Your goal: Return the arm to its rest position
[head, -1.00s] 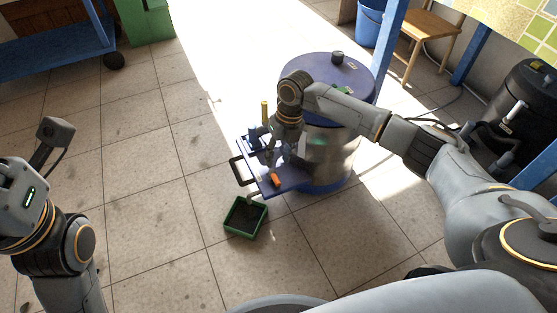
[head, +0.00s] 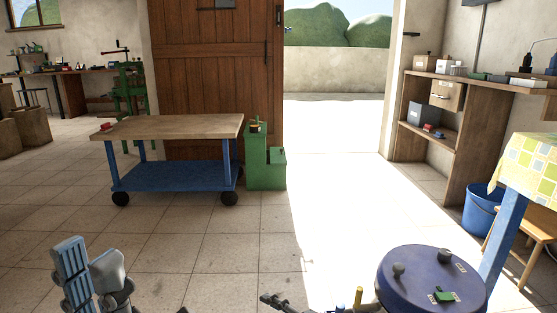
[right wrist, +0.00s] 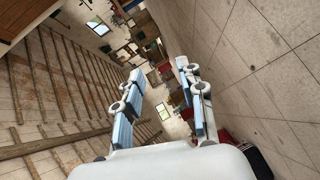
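My left gripper (head: 78,275) is at the bottom left of the head view, pointing up over the floor. Its blue-grey pads show, but from this angle I cannot tell whether they are apart. My right gripper (right wrist: 160,72) fills the middle of the right wrist view. Its two fingers stand apart with nothing between them, and the room shows through the gap. In the head view I cannot clearly make out the right gripper.
A dark blue drum lid (head: 415,280) with small items is at the bottom right. A blue cart with wooden top (head: 170,127) and a green stepped stand (head: 265,172) stand ahead. A blue bucket (head: 482,212) is at right. The middle floor is clear.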

